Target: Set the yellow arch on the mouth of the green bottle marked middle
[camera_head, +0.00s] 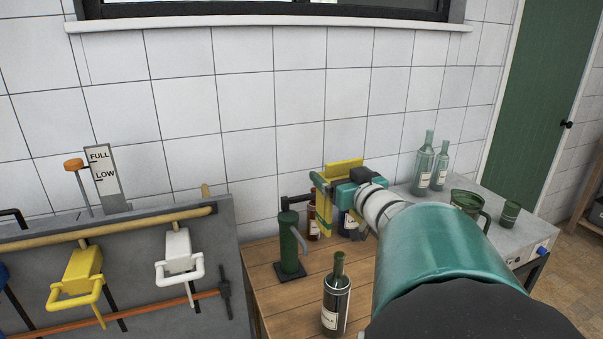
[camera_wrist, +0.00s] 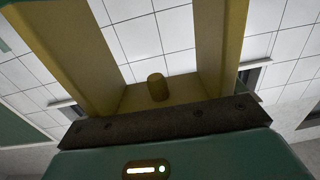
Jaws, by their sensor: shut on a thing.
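My gripper (camera_head: 345,187) is shut on the yellow arch (camera_head: 345,167) and holds it up above the wooden table, near the wall. In the wrist view the arch (camera_wrist: 215,50) shows two long legs and a small round peg between them, above the dark jaw edge. A dark green bottle (camera_head: 337,297) with a pale label stands upright at the table's front. A brown bottle (camera_head: 312,222) and a dark bottle (camera_head: 348,224) stand behind, partly hidden by the arch and gripper. The label words are too small to read, so I cannot tell which bottle is marked middle.
A green pump-like cylinder (camera_head: 289,243) stands left of the front bottle. Pale green bottles (camera_head: 424,168), a green jug (camera_head: 467,202) and a cup (camera_head: 510,212) stand on the grey surface at right. A grey panel (camera_head: 130,262) with yellow and white handles is at left.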

